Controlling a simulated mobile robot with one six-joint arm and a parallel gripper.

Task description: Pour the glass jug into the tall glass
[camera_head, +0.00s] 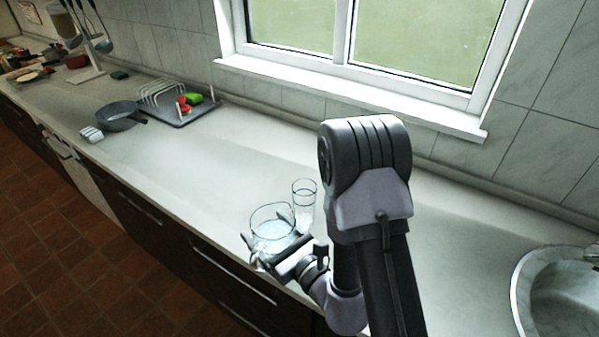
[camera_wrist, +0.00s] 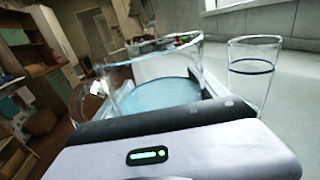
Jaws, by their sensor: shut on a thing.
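The glass jug (camera_head: 272,226) is clear and holds pale blue liquid. My gripper (camera_head: 274,236) is shut on it near the front edge of the counter. In the wrist view the jug (camera_wrist: 160,85) fills the middle, with its handle at the left, and looks slightly tilted. The tall glass (camera_head: 304,200) stands upright on the counter, just right of and behind the jug. In the wrist view the tall glass (camera_wrist: 252,75) is at the right, with a dark line around it below the rim. The jug's lower part is hidden behind my gripper.
A sink (camera_head: 555,285) is at the right end of the counter (camera_head: 215,165). A dish rack (camera_head: 180,108) and a dark pan (camera_head: 118,116) stand farther left. A window (camera_head: 370,45) is behind. The counter between the pan and the jug is clear.

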